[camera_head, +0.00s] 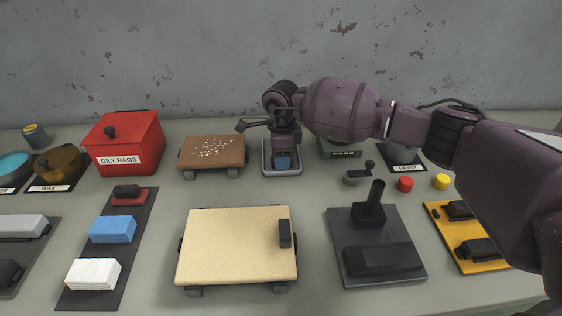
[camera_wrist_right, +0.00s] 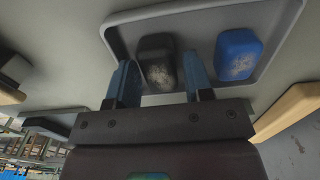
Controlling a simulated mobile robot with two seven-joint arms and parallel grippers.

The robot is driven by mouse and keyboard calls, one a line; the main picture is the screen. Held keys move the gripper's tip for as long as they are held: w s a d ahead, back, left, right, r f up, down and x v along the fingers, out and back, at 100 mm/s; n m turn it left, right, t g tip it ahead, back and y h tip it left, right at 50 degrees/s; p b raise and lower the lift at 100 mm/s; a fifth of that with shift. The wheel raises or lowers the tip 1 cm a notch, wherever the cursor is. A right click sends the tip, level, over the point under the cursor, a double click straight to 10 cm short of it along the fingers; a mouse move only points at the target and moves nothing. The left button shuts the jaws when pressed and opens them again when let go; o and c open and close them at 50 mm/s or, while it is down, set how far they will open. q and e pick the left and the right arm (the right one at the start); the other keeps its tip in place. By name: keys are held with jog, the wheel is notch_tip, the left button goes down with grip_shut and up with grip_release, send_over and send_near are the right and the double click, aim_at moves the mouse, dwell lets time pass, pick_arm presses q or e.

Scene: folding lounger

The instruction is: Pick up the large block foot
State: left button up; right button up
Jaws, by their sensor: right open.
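A small grey tray (camera_head: 267,168) stands at the back middle of the table. Two rounded blocks with worn, pale-speckled faces lie in it, a black one (camera_wrist_right: 157,60) and a blue one (camera_wrist_right: 237,54); which is the large block foot I cannot tell. My right gripper (camera_head: 284,147) points down over the tray. In the right wrist view its open fingers (camera_wrist_right: 161,82) appear on either side of the black block, with nothing visibly held. Contact cannot be made out. My left gripper is not in view.
A brown board (camera_head: 212,150) with pale crumbs stands left of the tray, near a red oily rags box (camera_head: 124,142). A tan board (camera_head: 237,245) is in front.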

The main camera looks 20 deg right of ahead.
jog(key=shift+r, duration=0.15)
jog(key=c, duration=0.7)
